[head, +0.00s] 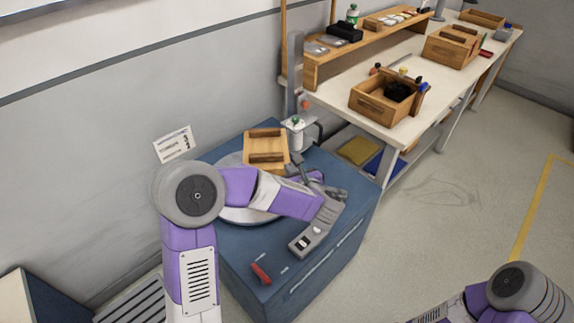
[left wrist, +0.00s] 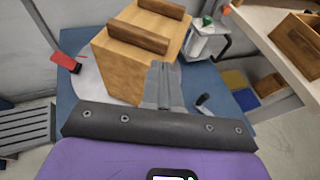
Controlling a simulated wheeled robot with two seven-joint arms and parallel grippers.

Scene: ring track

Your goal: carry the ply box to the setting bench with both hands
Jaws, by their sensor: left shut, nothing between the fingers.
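The ply box (head: 266,151) is light wood with two darker battens on top. It sits on a pale round plate (head: 248,214) on a blue cabinet, and fills the upper middle of the left wrist view (left wrist: 125,65). My left gripper (head: 301,168) is just right of the box in the head view, its fingers shut and empty. In the left wrist view the closed fingers (left wrist: 165,72) overlap the box's right edge; I cannot tell whether they touch it. My right arm shows at the lower right, its gripper out of frame. A long pale bench (head: 345,108), likely the setting bench, stands at upper right.
The blue cabinet (head: 340,255) carries a grey control panel (head: 318,228) and a red-handled item (head: 261,273). An open wooden crate (head: 375,103) stands on the bench's near end, with more wooden boxes farther along. A wall is behind the cabinet. The floor at right is clear.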

